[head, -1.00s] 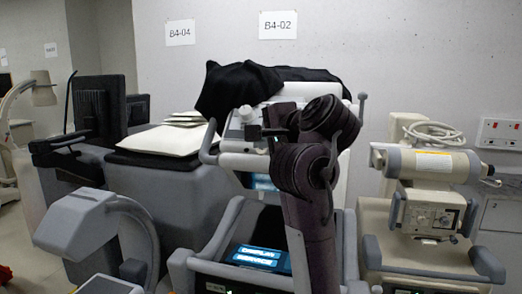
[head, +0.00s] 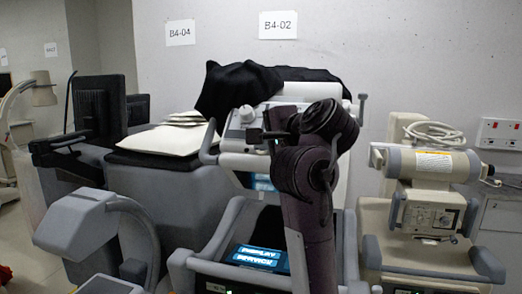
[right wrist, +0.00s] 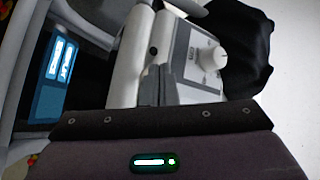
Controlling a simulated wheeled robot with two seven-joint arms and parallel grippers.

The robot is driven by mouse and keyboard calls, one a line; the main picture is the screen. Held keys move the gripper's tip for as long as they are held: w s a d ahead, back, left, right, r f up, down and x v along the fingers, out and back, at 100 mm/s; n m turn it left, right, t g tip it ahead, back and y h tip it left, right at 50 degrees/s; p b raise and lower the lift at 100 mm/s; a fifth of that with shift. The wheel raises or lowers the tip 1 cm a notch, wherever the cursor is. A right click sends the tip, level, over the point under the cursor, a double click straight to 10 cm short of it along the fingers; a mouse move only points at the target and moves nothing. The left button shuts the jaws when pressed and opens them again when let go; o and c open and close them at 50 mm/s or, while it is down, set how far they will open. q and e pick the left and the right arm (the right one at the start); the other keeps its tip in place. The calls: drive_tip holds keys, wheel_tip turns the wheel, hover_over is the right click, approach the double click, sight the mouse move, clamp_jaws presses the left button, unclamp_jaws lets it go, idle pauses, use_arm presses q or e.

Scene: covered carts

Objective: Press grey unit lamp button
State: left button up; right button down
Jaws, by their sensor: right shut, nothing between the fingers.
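The middle cart is a grey and white unit (head: 232,160) with a pale control panel on top. A white knob (head: 247,114) stands on that panel; it also shows in the right wrist view (right wrist: 212,58). A small dark round spot (right wrist: 152,51) sits on the white housing left of the knob's panel; I cannot tell whether it is the lamp button. My right gripper (head: 256,135) is shut and empty, just below the knob in the head view. In the right wrist view its dark fingers (right wrist: 154,84) lie over the white housing; contact is unclear. My left gripper is out of view.
A black cloth (head: 240,88) drapes over the middle cart's top. A lit blue display (head: 258,257) is low on it. A beige unit (head: 432,165) stands right, and a grey cart with a white cushion (head: 165,139) stands left.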

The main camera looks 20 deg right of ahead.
drive_tip(key=shift+w+d+f, duration=0.15)
drive_tip(key=shift+w+f, duration=0.1)
drive_tip(key=shift+f, duration=0.05)
idle(0.7)
drive_tip(key=shift+r, duration=0.1)
drive_tip(key=shift+s+a+r+p, duration=0.3)
drive_tip(key=shift+s+r+p, duration=0.2)
drive_tip(key=shift+p, duration=0.15)
drive_tip(key=shift+r, duration=0.1)
drive_tip(key=s+a+r+p, duration=0.1)
drive_tip(key=p, duration=0.1)
drive_tip(key=s+a+r+p, duration=0.1)
drive_tip(key=s+r+p, duration=0.1)
drive_tip(key=shift+r, duration=0.2)
drive_tip(key=shift+f, duration=0.1)
idle(0.8)
